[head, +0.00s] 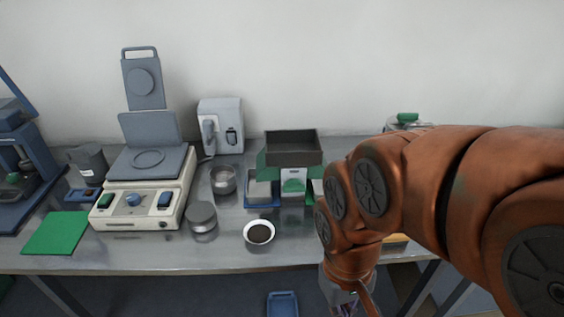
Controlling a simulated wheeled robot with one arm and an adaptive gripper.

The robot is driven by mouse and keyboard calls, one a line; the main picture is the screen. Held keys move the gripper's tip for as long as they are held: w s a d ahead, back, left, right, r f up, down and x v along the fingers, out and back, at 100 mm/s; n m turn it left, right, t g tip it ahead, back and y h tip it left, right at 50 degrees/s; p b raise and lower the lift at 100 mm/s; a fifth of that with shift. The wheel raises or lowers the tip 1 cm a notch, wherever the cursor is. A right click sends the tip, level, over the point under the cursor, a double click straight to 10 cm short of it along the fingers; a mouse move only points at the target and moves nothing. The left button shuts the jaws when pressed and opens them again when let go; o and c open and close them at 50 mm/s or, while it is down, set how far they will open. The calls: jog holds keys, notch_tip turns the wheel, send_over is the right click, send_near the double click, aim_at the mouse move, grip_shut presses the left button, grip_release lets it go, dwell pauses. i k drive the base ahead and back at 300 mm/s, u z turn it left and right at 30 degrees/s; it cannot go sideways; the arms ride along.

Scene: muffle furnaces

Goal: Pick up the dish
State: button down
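A small white round dish (259,245) with dark contents stands near the front edge of the metal table, left of my arm. My arm reaches in from the right, and its end (346,298) hangs down in front of the table edge, to the right of the dish and lower in the picture. The gripper's fingers are cut off by the bottom of the picture, so I cannot see whether they are open or shut. The dish is apart from my gripper.
The metal table (65,262) holds a hot-plate device (135,211), a lidded metal tin (202,218), a metal bowl (223,179), a green mat (56,233) and a green-grey device with a tray on top (291,150). A blue tray (283,304) lies below the table.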

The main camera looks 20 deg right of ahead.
aim_at(259, 231)
jog(key=u, duration=0.55)
jog(key=k, duration=1.25)
jog(key=u, duration=1.35)
jog(key=i, duration=2.35)
jog(key=z, duration=1.25)
jog(key=i, duration=0.55)
jog(key=z, duration=0.6)
